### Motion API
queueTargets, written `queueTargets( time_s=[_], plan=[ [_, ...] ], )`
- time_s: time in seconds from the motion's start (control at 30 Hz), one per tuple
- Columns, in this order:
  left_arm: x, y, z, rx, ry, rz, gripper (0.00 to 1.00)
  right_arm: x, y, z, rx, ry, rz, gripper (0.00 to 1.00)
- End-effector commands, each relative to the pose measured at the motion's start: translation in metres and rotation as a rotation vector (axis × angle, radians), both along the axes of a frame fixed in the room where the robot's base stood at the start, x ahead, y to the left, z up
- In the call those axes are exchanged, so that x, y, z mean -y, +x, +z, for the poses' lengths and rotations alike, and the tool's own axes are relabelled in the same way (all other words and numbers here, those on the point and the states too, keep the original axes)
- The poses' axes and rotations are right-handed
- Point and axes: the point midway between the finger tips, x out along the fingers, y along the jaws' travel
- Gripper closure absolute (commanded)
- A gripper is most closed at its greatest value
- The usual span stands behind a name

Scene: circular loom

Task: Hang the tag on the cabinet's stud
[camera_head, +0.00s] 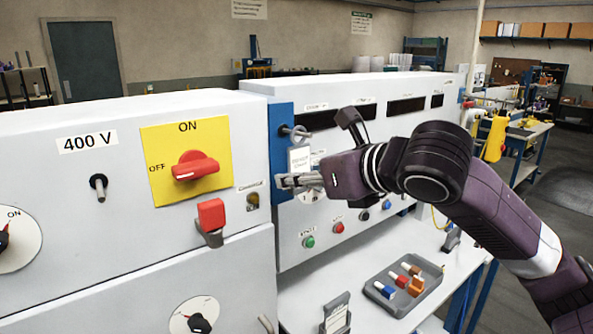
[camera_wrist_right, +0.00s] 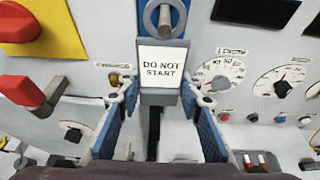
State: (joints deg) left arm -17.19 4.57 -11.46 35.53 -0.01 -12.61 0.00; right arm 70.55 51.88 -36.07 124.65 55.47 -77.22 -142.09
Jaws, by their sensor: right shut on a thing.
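The tag (camera_wrist_right: 162,68) is a white plate reading "DO NOT START" in a grey frame with a grey ring (camera_wrist_right: 165,16) at its top. It also shows upright in the head view (camera_head: 300,158). My right gripper (camera_head: 287,181) is shut on the tag's lower part; its blue-padded fingers (camera_wrist_right: 161,93) flank it in the wrist view. The ring is close in front of the blue plate (camera_head: 282,160) on the cabinet, at a grey stud (camera_head: 286,130). I cannot tell whether the ring is around the stud or only in front of it. My left gripper is not in view.
A yellow panel with a red rotary switch (camera_head: 194,168) and a red-handled lever (camera_head: 211,215) are left of the gripper. Another dark stud (camera_head: 98,186) sits under "400 V". Below, the bench holds a grey tray (camera_head: 375,298) of coloured pieces and a small label stand (camera_head: 336,318).

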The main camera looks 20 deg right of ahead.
Motion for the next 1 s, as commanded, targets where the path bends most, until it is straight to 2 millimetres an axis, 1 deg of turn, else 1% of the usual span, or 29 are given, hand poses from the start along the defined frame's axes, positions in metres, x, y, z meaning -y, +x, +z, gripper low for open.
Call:
queueTargets(
  time_s=[0.23,0.5,0.63,0.77,1.0],
  plan=[
    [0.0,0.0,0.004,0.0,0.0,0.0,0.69,0.003,-0.007,0.002,0.0,-0.001,0.0,0.96],
    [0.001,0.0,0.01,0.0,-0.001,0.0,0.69,0.014,-0.035,0.006,0.001,-0.002,-0.001,0.96],
    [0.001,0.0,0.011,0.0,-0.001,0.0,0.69,0.017,-0.045,0.007,0.0,-0.001,0.0,0.96],
    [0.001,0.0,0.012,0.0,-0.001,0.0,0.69,0.018,-0.049,0.007,-0.001,0.0,0.0,0.96],
    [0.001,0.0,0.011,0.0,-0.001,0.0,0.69,0.017,-0.049,0.006,-0.001,0.0,0.001,0.96]
  ],
)
